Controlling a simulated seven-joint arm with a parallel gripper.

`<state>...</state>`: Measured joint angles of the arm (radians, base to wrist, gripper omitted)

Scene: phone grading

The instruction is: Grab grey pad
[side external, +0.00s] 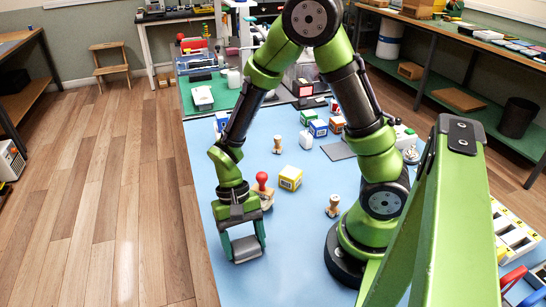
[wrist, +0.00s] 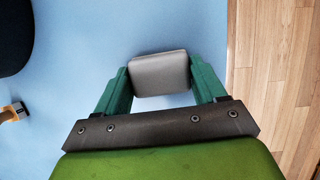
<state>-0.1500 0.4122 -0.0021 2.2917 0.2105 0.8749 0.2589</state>
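The grey pad (side external: 246,249) is a small, rounded grey block at the near left edge of the blue table. In the wrist view the pad (wrist: 160,73) fills the space between my two green fingers. My gripper (side external: 245,240) points down, with one finger on each side of the pad. In the wrist view my gripper (wrist: 160,80) shows no clear gap between either finger and the pad, so it looks shut on it. I cannot tell whether the pad touches the table or is slightly above it.
A red-knobbed stamp (side external: 262,184) stands just behind my gripper. A yellow box (side external: 290,178) and wooden stamps (side external: 333,206) stand to the right. A flat dark grey sheet (side external: 338,150) lies farther back. The blue surface (side external: 285,255) right of my gripper is clear.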

